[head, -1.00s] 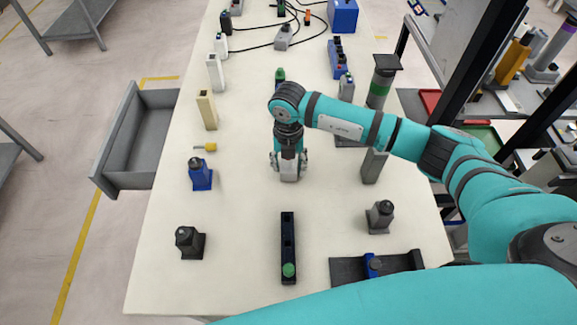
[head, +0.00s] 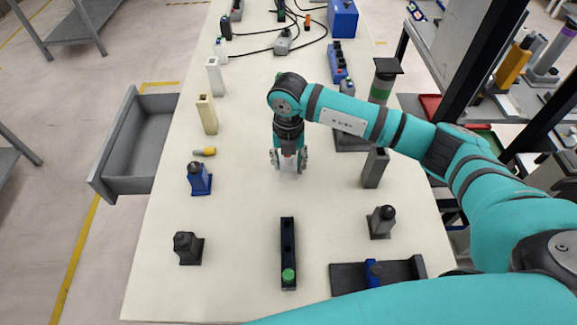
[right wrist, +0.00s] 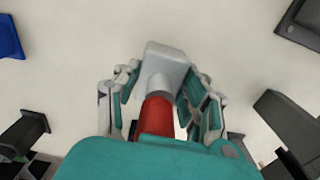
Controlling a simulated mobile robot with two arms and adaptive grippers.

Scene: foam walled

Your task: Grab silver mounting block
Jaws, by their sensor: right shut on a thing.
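The silver mounting block (right wrist: 167,62) is a pale grey block with a round neck, and a red cylinder (right wrist: 156,116) lies in line behind it in the right wrist view. My right gripper (right wrist: 161,88) has its fingers on both sides of the block and is shut on it. In the head view the right gripper (head: 289,160) points down over the middle of the white table, with the pale block (head: 288,172) between its fingers, partly hidden. I cannot tell whether the block touches the table. My left gripper is out of view.
The white table (head: 240,235) has clear room around the gripper. A blue block (head: 199,180) and yellow piece (head: 205,152) stand left. A dark rail (head: 288,245) lies in front. Grey blocks (head: 375,168) and (head: 381,222) stand right. An open grey drawer (head: 140,184) juts out left.

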